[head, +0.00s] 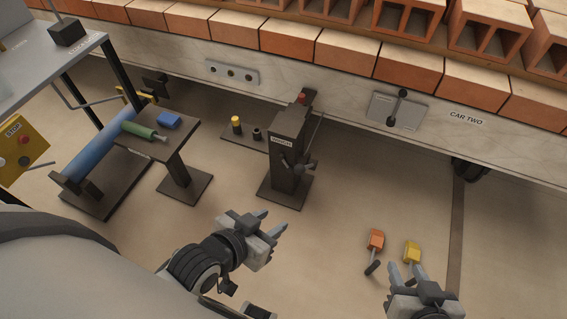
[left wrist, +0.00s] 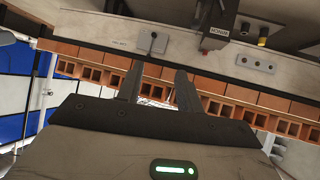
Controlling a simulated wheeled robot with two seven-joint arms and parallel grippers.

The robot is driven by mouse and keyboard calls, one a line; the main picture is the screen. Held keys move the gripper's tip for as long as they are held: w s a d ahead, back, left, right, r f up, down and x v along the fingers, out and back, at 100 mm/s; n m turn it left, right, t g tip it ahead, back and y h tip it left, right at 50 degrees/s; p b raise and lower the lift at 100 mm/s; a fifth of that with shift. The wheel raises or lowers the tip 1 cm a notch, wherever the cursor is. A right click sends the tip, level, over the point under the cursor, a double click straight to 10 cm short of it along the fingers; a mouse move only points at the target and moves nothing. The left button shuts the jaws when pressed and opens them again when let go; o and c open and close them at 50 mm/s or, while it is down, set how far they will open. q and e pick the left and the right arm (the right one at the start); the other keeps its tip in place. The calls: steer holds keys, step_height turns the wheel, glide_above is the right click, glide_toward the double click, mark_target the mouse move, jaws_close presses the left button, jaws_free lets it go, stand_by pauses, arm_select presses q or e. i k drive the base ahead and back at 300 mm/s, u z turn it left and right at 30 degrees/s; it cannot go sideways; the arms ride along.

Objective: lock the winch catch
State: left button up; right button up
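I cannot tell for sure which part is the winch catch. A dark post (head: 288,150) with a small label, a side lever (head: 306,165) and a red top knob (head: 302,97) stands beside the car. A blue roller (head: 98,153) lies on a dark stand at the left. My left gripper (head: 272,224) is open and empty, in front of the post and apart from it. Its spread fingers also show in the left wrist view (left wrist: 157,85), with nothing between them. My right gripper (head: 407,268) is open and empty at the lower right, close to a yellow-handled piece (head: 412,251).
An orange-handled piece (head: 376,239) lies on the floor. A small table (head: 160,143) holds a green cylinder and a blue block. The car's side (head: 340,105) carries a lever plate (head: 397,110) and rows of bricks. A yellow stop box (head: 22,150) is at far left.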

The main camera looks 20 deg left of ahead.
mark_target(281, 157)
steer(key=k, duration=1.25)
steer(key=u, duration=0.7)
steer(key=i, duration=1.35)
steer(key=z, duration=0.65)
